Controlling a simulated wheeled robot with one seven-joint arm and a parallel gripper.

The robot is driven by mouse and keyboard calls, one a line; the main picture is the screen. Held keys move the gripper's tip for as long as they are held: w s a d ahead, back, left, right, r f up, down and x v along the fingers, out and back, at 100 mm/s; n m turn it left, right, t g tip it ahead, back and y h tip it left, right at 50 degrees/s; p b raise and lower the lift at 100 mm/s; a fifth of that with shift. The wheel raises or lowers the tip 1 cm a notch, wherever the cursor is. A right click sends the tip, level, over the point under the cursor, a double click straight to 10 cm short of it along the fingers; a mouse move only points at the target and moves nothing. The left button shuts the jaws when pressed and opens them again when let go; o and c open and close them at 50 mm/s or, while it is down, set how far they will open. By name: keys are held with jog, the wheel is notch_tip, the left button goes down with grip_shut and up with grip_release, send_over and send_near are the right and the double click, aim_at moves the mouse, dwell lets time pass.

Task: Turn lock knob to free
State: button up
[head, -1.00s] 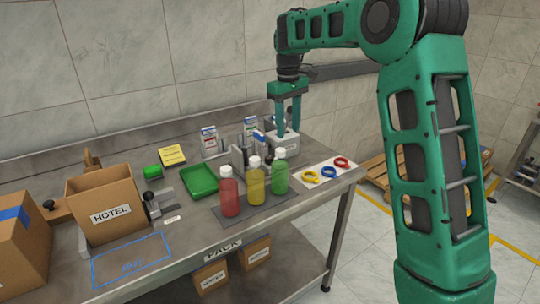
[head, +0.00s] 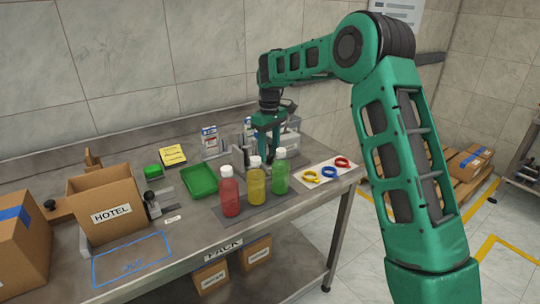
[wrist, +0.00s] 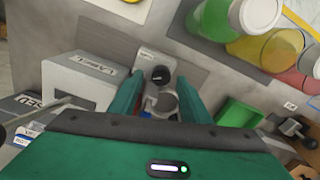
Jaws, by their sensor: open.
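A round black knob (wrist: 160,75) sits on a grey metal fixture (wrist: 152,55) in the wrist view; I take it as the lock knob. My gripper (wrist: 158,90) is open, with one green finger on each side of the knob. I cannot tell whether either finger touches it. In the head view my gripper (head: 266,148) points down behind the bottles, over the metal fixture at the back of the table. It hides the knob there.
Red (head: 229,193), yellow (head: 256,185) and green (head: 280,174) bottles stand close in front of my gripper. A labelled grey box (wrist: 82,78) is beside it. A green tray (head: 200,180) and coloured rings (head: 328,172) lie to either side.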

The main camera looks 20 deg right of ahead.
jog(key=shift+f, duration=0.7)
jog(key=c, duration=1)
jog(key=shift+d, duration=0.1)
jog(key=shift+c, duration=0.2)
